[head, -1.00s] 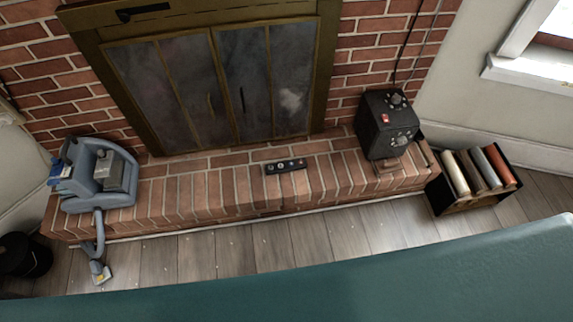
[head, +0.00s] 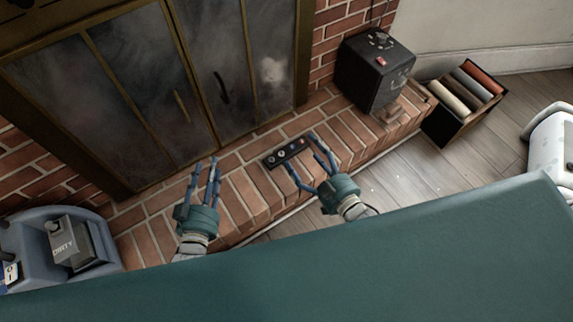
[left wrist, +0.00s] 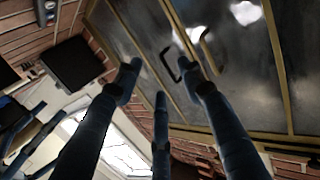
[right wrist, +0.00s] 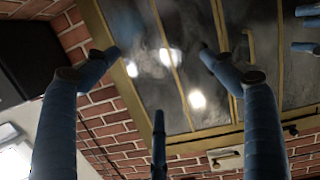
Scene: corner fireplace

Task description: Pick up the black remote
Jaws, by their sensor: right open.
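The black remote (head: 287,153) lies flat on the brick hearth (head: 246,192), with a row of small buttons, in the head view. My right gripper (head: 303,153) is open, with one fingertip near the remote's lower edge and others by its right end. I cannot tell whether they touch it. My left gripper (head: 203,163) is open and empty over the hearth, left of the remote. Its spread fingers show in the left wrist view (left wrist: 160,72). The right gripper's wide-apart fingers show in the right wrist view (right wrist: 158,58). I cannot make out the remote in either wrist view.
A black box-shaped device (head: 372,72) stands on the hearth to the right. A crate (head: 447,127) of rolled items is beyond it on the floor. A blue-grey machine (head: 40,245) sits at the lower left. Glass fireplace doors (head: 130,95) rise behind the hearth. A teal surface (head: 300,260) fills the foreground.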

